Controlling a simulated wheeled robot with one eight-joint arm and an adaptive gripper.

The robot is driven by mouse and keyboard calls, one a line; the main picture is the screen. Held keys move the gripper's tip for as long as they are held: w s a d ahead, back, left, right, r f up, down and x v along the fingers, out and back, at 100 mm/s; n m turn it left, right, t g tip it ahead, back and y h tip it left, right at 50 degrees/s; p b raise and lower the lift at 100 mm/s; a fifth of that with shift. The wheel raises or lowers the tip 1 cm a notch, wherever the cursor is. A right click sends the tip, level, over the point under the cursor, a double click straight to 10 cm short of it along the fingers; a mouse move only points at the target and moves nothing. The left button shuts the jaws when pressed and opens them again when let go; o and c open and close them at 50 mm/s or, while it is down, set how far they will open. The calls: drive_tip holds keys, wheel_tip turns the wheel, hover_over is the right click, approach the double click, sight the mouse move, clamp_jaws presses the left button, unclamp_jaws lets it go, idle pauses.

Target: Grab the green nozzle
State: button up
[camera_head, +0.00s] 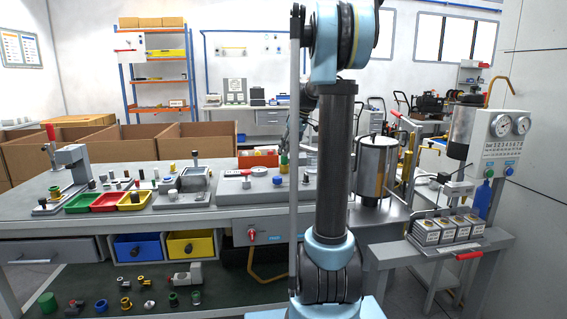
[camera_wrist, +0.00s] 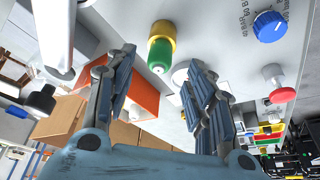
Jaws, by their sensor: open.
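The green nozzle (camera_head: 284,159) stands upright on the grey test unit (camera_head: 232,188) on the workbench. In the wrist view the green nozzle (camera_wrist: 160,52) shows a yellow base and a pale tip facing my camera. My gripper (camera_wrist: 158,62) is open, with one finger on each side of the nozzle's line, and nothing is held. The nozzle appears in the gap just past the fingertips; I cannot tell the exact distance. In the head view my gripper is just above the nozzle, partly hidden behind my arm.
A red knob (camera_wrist: 282,94), blue dial (camera_wrist: 270,26) and black-topped post (camera_wrist: 42,100) stand near the nozzle. An orange-red bin (camera_head: 258,159) is behind it. Green, red and yellow trays (camera_head: 83,203) lie left on the bench. A metal cylinder tank (camera_head: 376,167) stands right.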

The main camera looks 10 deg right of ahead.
sight(284, 159)
drive_tip(key=x, duration=0.5)
drive_tip(key=c, duration=1.2)
